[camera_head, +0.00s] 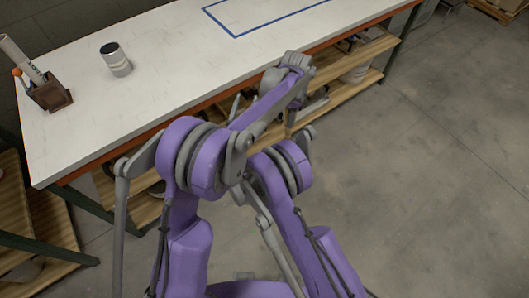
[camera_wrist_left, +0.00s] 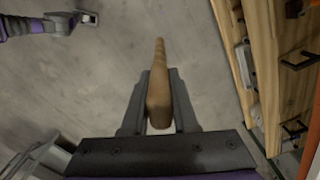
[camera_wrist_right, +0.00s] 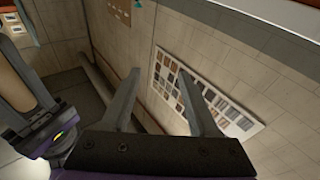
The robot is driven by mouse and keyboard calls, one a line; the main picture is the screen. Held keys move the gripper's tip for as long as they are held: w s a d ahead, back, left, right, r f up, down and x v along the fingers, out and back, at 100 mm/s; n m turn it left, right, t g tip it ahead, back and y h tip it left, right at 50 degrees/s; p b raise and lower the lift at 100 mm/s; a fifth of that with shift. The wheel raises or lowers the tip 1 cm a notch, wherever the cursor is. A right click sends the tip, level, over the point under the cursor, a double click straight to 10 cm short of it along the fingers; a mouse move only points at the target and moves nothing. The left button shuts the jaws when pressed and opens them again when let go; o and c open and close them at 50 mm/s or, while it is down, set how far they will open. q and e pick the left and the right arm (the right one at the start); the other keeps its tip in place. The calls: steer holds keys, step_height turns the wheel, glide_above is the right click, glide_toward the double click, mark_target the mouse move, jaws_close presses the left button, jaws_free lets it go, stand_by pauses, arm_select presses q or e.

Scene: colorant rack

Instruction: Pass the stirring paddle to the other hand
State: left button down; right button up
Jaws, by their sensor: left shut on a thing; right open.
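The stirring paddle (camera_wrist_left: 159,95) is a tan wooden stick in the left wrist view. My left gripper (camera_wrist_left: 159,73) is shut on it, and the paddle runs between the fingers and out past their tips. Part of the paddle may be hidden by the fingers. My right gripper (camera_wrist_right: 158,75) is open in the right wrist view, with nothing between its fingers. In the head view my purple arm links cover much of the gripper area, and I cannot make out the paddle there.
A white worktop (camera_head: 190,60) carries a grey can (camera_head: 117,62), a brown box (camera_head: 50,96) with rolls in it, and a blue outlined area. Wooden shelves (camera_head: 375,65) run below its edge. Open concrete floor (camera_head: 440,160) lies right. A sample board (camera_wrist_right: 222,108) hangs on the wall.

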mark_target(288, 134)
steer(key=s+d+f+m+g+h, duration=0.4)
steer(key=s+f+m+g+h, duration=0.15)
steer(key=f, duration=0.25)
steer(key=s+d+f+m+g+h, duration=0.35)
steer(key=f+h, duration=0.25)
steer(key=f, duration=0.2)
steer(key=x, duration=1.1)
steer(key=shift+s+d, duration=0.25)
steer(key=shift+r, duration=0.1)
arm_select(q)
steer(key=shift+s+d, duration=0.1)
arm_select(e)
jaws_close()
arm_select(q)
steer(key=c, duration=0.6)
jaws_free()
steer(key=shift+r, duration=0.15)
